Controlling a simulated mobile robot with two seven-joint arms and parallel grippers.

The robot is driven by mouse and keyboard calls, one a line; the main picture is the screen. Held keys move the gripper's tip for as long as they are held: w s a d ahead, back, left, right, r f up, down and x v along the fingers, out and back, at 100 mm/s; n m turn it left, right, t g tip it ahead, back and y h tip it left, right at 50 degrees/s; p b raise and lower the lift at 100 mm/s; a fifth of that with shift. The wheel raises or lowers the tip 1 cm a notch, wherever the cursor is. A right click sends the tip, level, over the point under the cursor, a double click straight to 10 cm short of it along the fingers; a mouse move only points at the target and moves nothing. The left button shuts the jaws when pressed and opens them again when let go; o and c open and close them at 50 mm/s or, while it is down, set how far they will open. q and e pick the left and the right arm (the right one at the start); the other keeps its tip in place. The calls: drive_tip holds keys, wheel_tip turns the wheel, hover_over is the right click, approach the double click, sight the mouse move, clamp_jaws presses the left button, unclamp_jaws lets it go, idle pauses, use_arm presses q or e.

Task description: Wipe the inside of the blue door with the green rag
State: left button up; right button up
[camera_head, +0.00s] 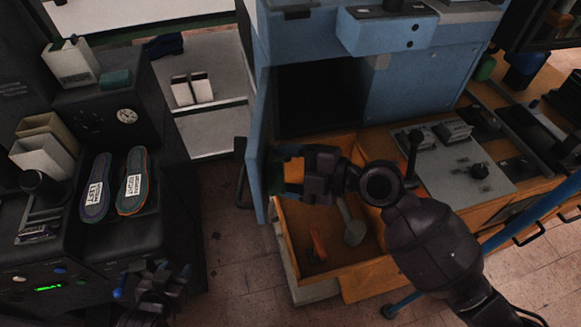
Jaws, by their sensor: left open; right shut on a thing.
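The blue door (259,150) stands open on the left of the blue cabinet and is seen nearly edge-on. My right gripper (287,172) reaches in from the right, close to the door's inner side. It is shut on the green rag (292,188), of which only a small dark green part shows between and below the fingers. I cannot tell whether the rag touches the door. My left gripper (155,280) is open, low at the bottom left in front of the black machine, dark and partly hard to make out.
An open wooden drawer (291,240) with an orange-handled tool (317,243) lies below my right forearm. A control panel (465,165) with a lever is to the right. Two insoles (132,180) lie on the black machine at left. Floor shows between machine and drawer.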

sight(269, 137)
drive_tip(key=shift+a, duration=0.45)
use_arm(q)
drive_tip(key=shift+s+f, duration=0.15)
drive_tip(key=shift+s, duration=0.05)
use_arm(e)
drive_tip(key=shift+a, duration=0.3)
use_arm(q)
drive_tip(key=shift+w, duration=0.1)
use_arm(e)
drive_tip(key=shift+s+a, duration=0.1)
drive_tip(key=shift+a, duration=0.15)
use_arm(q)
drive_tip(key=shift+w, duration=0.15)
